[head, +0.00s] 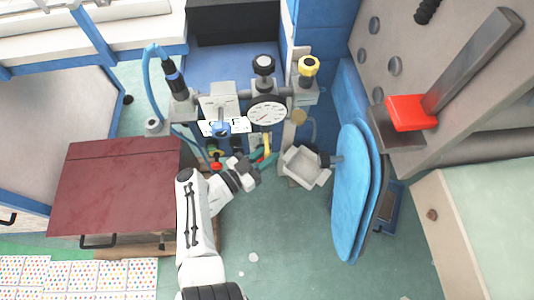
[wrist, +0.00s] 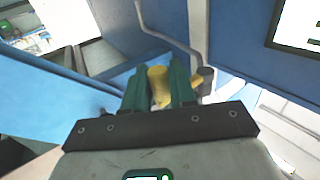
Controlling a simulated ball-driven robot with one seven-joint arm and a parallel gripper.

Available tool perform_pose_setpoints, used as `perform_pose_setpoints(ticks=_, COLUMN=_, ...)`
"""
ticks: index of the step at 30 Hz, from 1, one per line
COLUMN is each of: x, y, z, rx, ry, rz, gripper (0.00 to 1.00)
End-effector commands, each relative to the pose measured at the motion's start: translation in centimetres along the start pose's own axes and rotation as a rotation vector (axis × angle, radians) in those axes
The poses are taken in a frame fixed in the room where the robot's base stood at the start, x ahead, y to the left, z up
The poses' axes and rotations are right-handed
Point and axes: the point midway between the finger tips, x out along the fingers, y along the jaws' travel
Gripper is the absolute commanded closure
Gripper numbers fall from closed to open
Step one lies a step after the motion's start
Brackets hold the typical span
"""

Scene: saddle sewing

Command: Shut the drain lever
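The yellow drain lever (head: 267,143) hangs below the round dial at the front of the blue machine. In the wrist view the yellow lever (wrist: 158,85) shows between my two green fingers. My gripper (head: 265,160) is at the lever's lower end, with a finger on either side of it. In the wrist view the gap between the fingertips (wrist: 159,82) looks about as wide as the lever. I cannot tell whether both fingers press on it. The lever's pivot is hidden.
A white dial (head: 267,112) and black and yellow knobs (head: 308,66) sit above the lever. A pale square cup (head: 305,166) and a blue padded seat (head: 352,190) stand close on the right. A dark red cabinet top (head: 115,185) is at left.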

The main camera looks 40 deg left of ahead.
Motion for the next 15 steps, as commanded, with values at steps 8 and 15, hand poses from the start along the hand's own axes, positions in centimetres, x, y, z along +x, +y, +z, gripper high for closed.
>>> perform_pose_setpoints(ticks=8, x=-0.01, y=-0.06, z=-0.04, rx=0.001, ry=0.000, rz=-0.001, gripper=0.56)
perform_pose_setpoints(ticks=15, x=-0.48, y=-0.08, z=-0.08, rx=0.001, ry=0.000, rz=-0.002, gripper=0.56)
